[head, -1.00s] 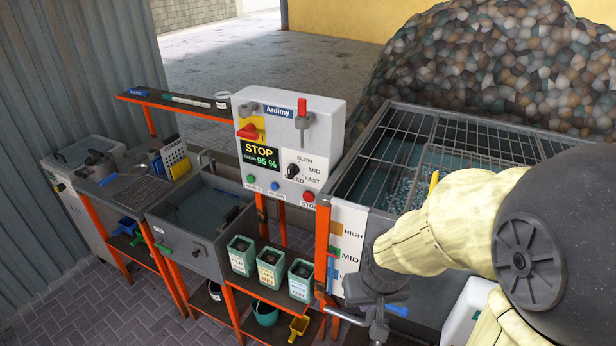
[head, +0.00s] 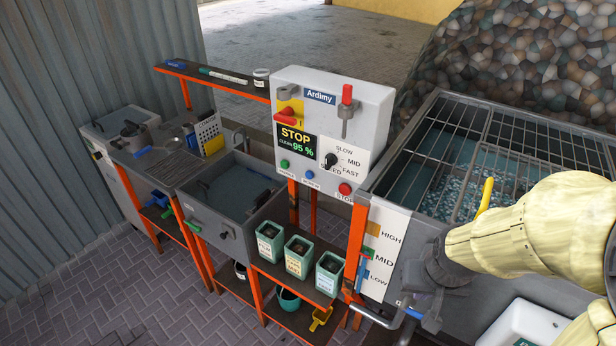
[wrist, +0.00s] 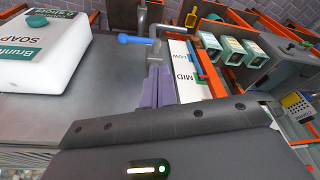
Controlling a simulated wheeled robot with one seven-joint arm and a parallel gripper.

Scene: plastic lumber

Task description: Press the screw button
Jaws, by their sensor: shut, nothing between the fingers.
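The white control panel (head: 372,112) stands in the middle of the head view, marked Ardimy. Along its lower edge are a green button (head: 284,163), a blue button (head: 309,174) and a red button (head: 345,188). In the head view my arm is at the right, and my gripper is below and right of the panel, apart from the buttons.
The grated tank (head: 412,100) is right of the panel, with a LOW/MID/HIGH card (head: 378,268) on its front. A blue-handled valve (wrist: 135,39) and a soap container (wrist: 48,45) are near my gripper. Several green pots (head: 299,262) stand on a shelf below the panel.

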